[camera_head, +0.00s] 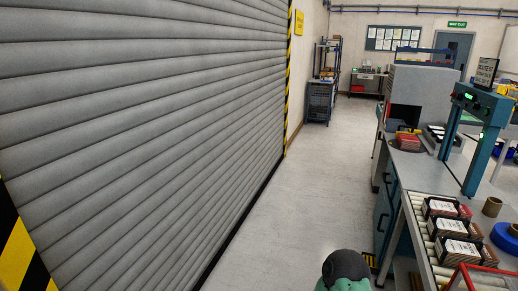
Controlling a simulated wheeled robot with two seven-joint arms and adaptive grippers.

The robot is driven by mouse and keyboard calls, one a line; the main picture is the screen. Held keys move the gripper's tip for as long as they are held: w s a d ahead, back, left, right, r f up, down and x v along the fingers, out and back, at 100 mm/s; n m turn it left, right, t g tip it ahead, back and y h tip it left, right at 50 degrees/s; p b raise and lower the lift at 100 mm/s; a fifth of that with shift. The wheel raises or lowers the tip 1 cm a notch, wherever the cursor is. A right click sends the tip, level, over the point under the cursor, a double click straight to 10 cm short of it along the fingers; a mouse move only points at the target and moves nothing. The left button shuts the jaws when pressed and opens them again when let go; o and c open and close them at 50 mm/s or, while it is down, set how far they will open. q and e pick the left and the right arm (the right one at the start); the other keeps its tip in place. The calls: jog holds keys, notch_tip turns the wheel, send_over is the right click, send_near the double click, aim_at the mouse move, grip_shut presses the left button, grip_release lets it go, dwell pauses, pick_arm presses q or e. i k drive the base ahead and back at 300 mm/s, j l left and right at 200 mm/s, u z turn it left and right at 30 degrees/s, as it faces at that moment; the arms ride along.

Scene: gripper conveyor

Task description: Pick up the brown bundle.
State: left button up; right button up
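Each has a white printed label on top, dark bands and brownish sides. They sit one behind the other on the rollers. I cannot tell which of them is the task's brown bundle. Neither of my grippers shows. A dark green rounded part at the bottom centre seems to be part of my own arm.
Reddish items (465,211) lie beside the bundles. A brown roll (491,206) and a blue ring (505,237) are to their right. A teal frame (479,135) stands over the bench behind. A grey shutter (140,120) fills the left; the floor (310,185) between is clear.

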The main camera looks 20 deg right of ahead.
aim_at(442, 226)
jog(key=i+l+z, duration=0.2)
jog(key=i+z, duration=0.7)
jog(key=i+j+z, duration=0.15)
jog(key=i+z, duration=0.3)
jog(key=i, duration=0.15)
jog(key=i+j+z, duration=0.45)
jog(key=i+l, duration=0.05)
jog(key=l, duration=0.05)
